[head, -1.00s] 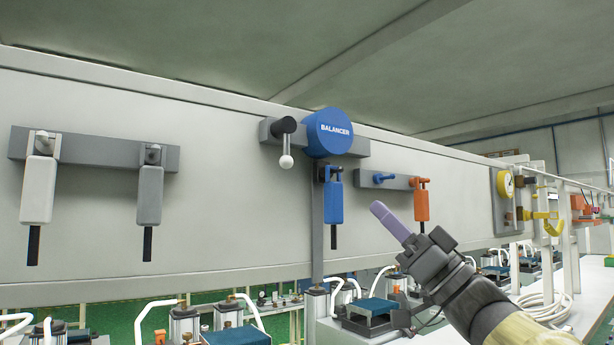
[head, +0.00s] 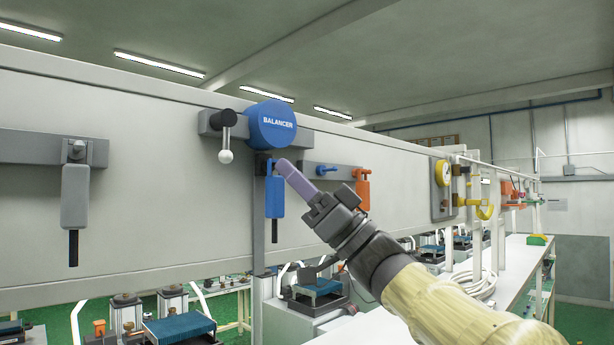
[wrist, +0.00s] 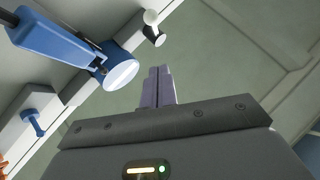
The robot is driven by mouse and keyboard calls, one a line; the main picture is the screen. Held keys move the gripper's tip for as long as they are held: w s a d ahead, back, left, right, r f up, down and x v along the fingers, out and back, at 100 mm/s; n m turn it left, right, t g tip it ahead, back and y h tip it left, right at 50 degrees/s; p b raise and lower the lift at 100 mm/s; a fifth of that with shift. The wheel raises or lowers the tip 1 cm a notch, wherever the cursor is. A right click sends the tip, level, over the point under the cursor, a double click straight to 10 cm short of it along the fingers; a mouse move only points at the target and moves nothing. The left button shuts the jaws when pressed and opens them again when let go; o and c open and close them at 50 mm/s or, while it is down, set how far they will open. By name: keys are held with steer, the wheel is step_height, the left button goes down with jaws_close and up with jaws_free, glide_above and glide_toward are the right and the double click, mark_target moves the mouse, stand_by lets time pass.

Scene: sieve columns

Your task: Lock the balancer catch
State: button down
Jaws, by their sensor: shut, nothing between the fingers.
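The blue round balancer (head: 271,126), labelled BALANCER, is mounted on a grey bracket on the wall panel. Left of it a black lever hub (head: 227,118) has an arm hanging straight down, ending in a white ball (head: 225,156). This is likely the catch. A blue tool (head: 274,196) hangs below the balancer. My gripper (head: 281,165) is shut and empty, with its lilac fingers just below and right of the balancer, overlapping the blue tool's upper right in the head view.
A grey tool (head: 75,196) hangs at the left. An orange tool (head: 362,190) and a blue peg (head: 326,169) are on a bracket to the right. A yellow gauge (head: 442,173) and hook are further right. Benches with machines stand below the panel.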

mark_target(228, 138)
steer(key=a+r+p, duration=0.1)
steer(key=a, duration=0.1)
steer(key=a+r+p, duration=0.1)
steer(key=a+p, duration=0.1)
steer(key=a+r+p, duration=0.1)
steer(key=a, duration=0.1)
steer(key=shift+w+r, duration=0.25)
steer(key=shift+w, duration=0.15)
steer(key=shift+w+a+f+p, duration=0.2)
steer(key=shift+a+p, duration=0.2)
steer(key=shift+a, duration=0.05)
steer(key=shift+s, duration=0.1)
steer(key=shift+s+a+f+m+t+b, duration=0.1)
steer(key=shift+s+a+m+t+b, duration=0.1)
steer(key=shift+m+t+b, duration=0.25)
